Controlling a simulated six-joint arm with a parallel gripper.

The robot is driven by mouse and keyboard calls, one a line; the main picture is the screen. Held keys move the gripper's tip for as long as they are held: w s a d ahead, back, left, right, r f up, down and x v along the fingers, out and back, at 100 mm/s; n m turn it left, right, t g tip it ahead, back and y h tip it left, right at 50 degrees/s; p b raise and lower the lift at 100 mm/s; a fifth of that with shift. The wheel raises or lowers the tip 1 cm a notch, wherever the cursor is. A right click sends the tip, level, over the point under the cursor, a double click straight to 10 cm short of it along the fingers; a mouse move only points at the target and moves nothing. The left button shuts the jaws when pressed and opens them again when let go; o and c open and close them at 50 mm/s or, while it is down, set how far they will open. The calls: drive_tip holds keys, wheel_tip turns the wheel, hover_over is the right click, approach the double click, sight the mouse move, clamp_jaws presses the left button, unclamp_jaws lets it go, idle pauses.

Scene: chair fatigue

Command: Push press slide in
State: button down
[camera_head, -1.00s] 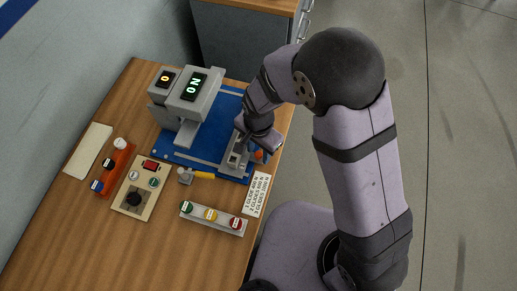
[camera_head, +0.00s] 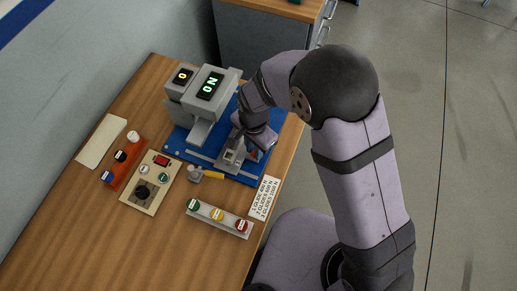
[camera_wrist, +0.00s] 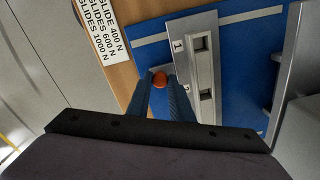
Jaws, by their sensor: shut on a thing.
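In the wrist view the slide (camera_wrist: 203,50) is a long grey bar with dark slots and a "1" label. An orange round knob (camera_wrist: 160,80) sits beside the slide. My gripper (camera_wrist: 160,90) is shut on the knob, one finger on either side of it. In the head view my gripper (camera_head: 256,143) covers much of the slide's right end.
A label card (camera_head: 264,198) and a rack of green, yellow and red pieces (camera_head: 205,213) lie in front. Bare wood lies at the front left.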

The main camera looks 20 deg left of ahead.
drive_tip(key=c, duration=1.6)
unclamp_jaws()
drive_tip(key=shift+o, duration=0.2)
drive_tip(key=shift+r+b, duration=0.9)
drive_tip(key=shift+r, duration=2.8)
